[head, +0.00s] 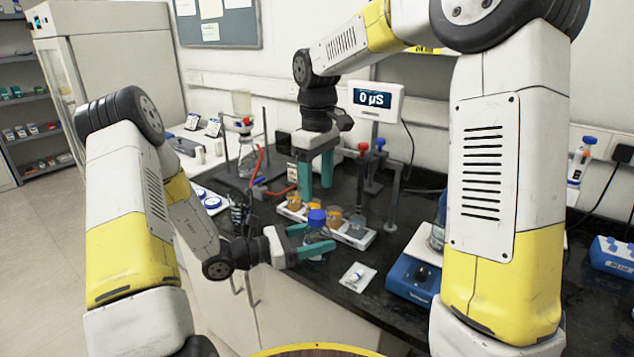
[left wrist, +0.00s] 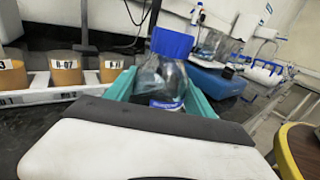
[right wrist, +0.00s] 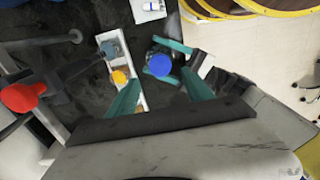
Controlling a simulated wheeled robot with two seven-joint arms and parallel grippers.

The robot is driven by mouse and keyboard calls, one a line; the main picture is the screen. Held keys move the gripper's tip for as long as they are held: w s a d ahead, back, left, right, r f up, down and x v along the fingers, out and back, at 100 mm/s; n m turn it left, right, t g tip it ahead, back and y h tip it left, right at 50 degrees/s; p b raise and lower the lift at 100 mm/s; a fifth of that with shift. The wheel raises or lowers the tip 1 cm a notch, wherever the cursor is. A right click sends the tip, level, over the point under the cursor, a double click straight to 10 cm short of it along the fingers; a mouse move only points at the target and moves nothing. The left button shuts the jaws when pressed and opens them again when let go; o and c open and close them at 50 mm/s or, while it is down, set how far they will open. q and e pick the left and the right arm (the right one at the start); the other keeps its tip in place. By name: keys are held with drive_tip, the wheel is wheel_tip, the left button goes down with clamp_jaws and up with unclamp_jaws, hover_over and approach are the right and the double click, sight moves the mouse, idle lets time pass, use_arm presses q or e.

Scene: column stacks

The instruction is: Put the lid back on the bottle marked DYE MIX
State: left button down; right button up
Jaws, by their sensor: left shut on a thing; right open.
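A clear bottle (left wrist: 160,80) with a blue lid (head: 317,217) stands upright at the front of the black bench. The lid sits on the bottle's top in the left wrist view (left wrist: 172,42). A blue and white label shows low on the bottle, but its words cannot be read. My left gripper (head: 308,243) is shut around the bottle's body from the left, below the lid. My right gripper (head: 317,188) is open and empty, pointing down, higher than the bottle and behind it. In the right wrist view the blue lid (right wrist: 159,65) shows beyond its open fingers.
A white rack (head: 352,237) of orange-filled beakers stands just behind the bottle. Blue-and-white round items (head: 212,202) lie at left.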

sight(317, 214)
drive_tip(key=shift+f, duration=4)
clamp_jaws()
drive_tip(key=shift+o, duration=0.8)
unclamp_jaws()
drive_tip(key=shift+r, duration=0.15)
wheel_tip(317, 214, up, 12)
